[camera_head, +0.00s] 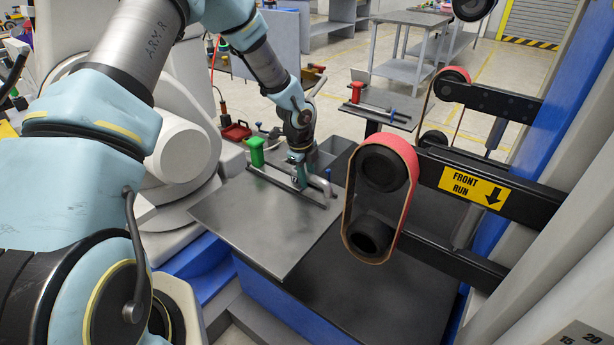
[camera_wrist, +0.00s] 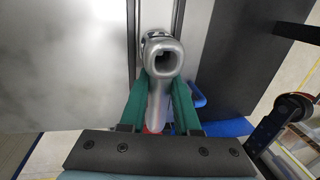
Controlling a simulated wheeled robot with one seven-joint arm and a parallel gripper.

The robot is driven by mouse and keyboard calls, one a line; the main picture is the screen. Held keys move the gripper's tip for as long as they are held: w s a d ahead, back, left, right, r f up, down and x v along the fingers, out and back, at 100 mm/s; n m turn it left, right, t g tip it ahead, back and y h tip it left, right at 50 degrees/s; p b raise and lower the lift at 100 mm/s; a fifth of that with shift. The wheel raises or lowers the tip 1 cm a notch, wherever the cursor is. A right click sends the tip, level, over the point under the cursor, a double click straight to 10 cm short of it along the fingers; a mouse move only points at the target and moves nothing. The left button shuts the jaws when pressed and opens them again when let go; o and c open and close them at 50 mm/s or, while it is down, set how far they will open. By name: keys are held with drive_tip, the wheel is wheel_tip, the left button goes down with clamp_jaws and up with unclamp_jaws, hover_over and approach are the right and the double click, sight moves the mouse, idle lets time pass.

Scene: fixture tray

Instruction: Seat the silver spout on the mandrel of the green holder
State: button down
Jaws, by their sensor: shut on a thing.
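The silver spout (camera_wrist: 162,62) is between the two green fingers of my gripper (camera_wrist: 160,95) in the wrist view. Its open end faces the camera. My gripper (camera_head: 299,160) is shut on the spout, which also shows in the head view (camera_head: 323,187), low over the right end of a metal rail on the tray. The green holder (camera_head: 256,151) stands at the rail's left end, left of my gripper. I cannot make out its mandrel. Whether the spout touches the rail or tray cannot be told.
The grey metal tray (camera_head: 255,225) is bare in front of the rail. A small blue part (camera_head: 328,174) stands close to the spout. A belt sander with a red belt (camera_head: 402,165) rises at the right. A second table behind carries a red holder (camera_head: 357,91).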

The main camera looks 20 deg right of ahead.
drive_tip(key=shift+f, duration=0.45)
drive_tip(key=c, duration=0.5)
unclamp_jaws()
drive_tip(key=shift+c, duration=0.2)
wheel_tip(320, 180, up, 11)
drive_tip(key=s+a+b, duration=0.1)
drive_tip(key=a+b, duration=0.1)
drive_tip(key=shift+f, duration=0.2)
drive_tip(key=a+r+n+y, duration=0.2)
drive_tip(key=a+r+n, duration=0.2)
drive_tip(key=a+n, duration=1.1)
drive_tip(key=s+a+r+n, duration=0.2)
drive_tip(key=s+a+n, duration=0.3)
drive_tip(key=a, duration=0.5)
drive_tip(key=s+a+r+n, duration=0.2)
drive_tip(key=s+a+n, duration=0.3)
drive_tip(key=a+n, duration=0.4)
drive_tip(key=shift+a+r+t, duration=0.25)
drive_tip(key=shift+a+t, duration=0.05)
drive_tip(key=shift+a, duration=0.05)
